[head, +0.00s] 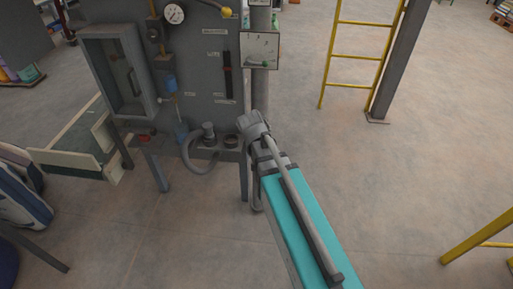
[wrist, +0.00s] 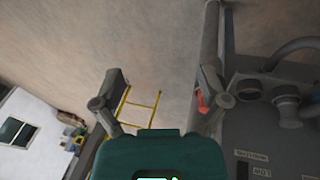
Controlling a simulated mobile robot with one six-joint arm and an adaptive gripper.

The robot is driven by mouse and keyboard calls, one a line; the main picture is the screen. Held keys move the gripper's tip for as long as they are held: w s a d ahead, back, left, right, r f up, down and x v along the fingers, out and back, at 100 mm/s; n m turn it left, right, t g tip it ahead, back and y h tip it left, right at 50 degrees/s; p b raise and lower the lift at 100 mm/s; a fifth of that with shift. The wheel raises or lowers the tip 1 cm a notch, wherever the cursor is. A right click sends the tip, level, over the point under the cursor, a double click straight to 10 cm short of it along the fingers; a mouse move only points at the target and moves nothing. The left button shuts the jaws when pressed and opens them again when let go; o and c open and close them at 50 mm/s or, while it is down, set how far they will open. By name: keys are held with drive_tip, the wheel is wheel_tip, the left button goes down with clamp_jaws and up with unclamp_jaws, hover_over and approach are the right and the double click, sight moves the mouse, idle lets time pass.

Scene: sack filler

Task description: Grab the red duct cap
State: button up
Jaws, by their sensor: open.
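A small red piece, which looks like the red duct cap (wrist: 203,103), shows in the wrist view beside the right finger, near the edge of the grey machine panel. The finger partly covers it, and I cannot tell whether they touch. A small reddish spot shows low on the machine's left there, too small to identify.
The grey machine (head: 207,75) carries a gauge, a lever and two low ports (head: 231,142) with a grey hose. A vertical post (wrist: 209,35) stands close by the right finger. Yellow ladder rails (head: 357,56) and a grey column are at the right; the floor between is clear.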

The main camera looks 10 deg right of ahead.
drive_tip(key=w+a+f+m+t+h+b, duration=0.1)
drive_tip(key=w+a+m+t+h+b, duration=0.1)
drive_tip(key=w, duration=0.6)
drive_tip(key=w+a+f+m+t+h+b, duration=0.2)
drive_tip(key=w+a+m+h+b, duration=0.3)
drive_tip(key=w+a+b, duration=0.3)
drive_tip(key=shift+w+f+m+t+b, duration=0.3)
drive_tip(key=shift+w+m+t+b, duration=0.15)
drive_tip(key=shift+m, duration=0.35)
drive_tip(key=shift+b+x, duration=2.05)
drive_tip(key=shift+x, duration=2.3)
drive_tip(key=shift+s+d, duration=0.1)
